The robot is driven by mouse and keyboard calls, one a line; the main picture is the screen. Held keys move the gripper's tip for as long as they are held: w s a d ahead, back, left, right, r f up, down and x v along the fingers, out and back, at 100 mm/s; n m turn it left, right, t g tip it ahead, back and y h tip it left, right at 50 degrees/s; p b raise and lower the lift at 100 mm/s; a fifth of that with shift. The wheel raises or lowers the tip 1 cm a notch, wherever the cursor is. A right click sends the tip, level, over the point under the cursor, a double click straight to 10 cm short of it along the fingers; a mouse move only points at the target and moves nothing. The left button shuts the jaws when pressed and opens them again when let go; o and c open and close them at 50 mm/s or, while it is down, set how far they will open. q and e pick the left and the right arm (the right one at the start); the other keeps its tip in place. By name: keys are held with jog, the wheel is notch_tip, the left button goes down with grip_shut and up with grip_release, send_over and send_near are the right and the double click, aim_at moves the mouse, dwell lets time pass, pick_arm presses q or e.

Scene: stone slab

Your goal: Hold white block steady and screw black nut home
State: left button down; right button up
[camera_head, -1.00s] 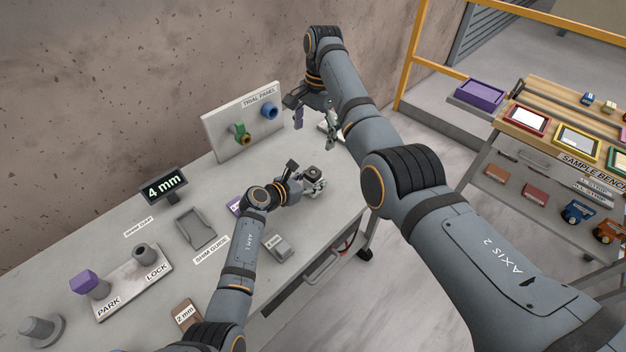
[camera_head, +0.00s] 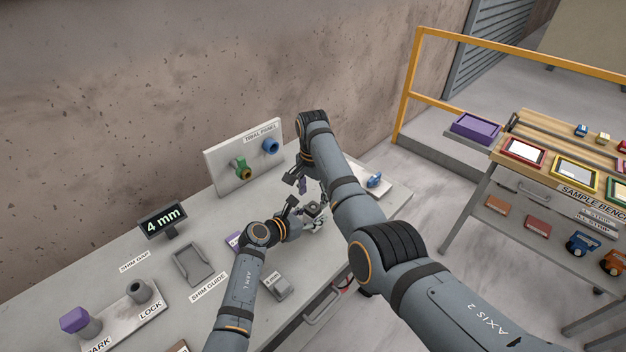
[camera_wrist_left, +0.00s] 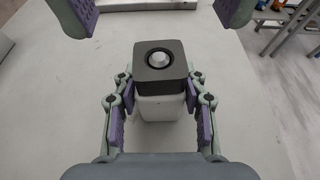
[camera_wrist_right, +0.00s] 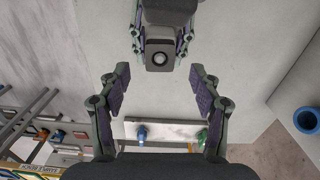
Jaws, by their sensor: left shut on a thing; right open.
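A white block (camera_wrist_left: 160,108) stands upright on the bench, with the square black nut (camera_wrist_left: 160,68) on its top. A pale round stud tip shows in the nut's hole. My left gripper (camera_wrist_left: 160,97) is shut on the white block, its purple pads on both sides just below the nut. My right gripper (camera_wrist_right: 160,82) is open and empty. Its spread fingers hang near the nut, apart from it, at the top of the left wrist view (camera_wrist_left: 162,14).
The trial panel (camera_head: 222,164) with green and blue fittings stands behind. A pale plate with a blue fitting (camera_head: 375,180) lies to the right. The shim guide (camera_head: 192,264), a 4 mm display (camera_head: 162,218) and the park/lock base (camera_head: 118,320) are left on the bench.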

aim_at(313, 207)
jog(key=shift+f, duration=2.15)
jog(key=c, duration=1.3)
jog(key=shift+o, duration=0.2)
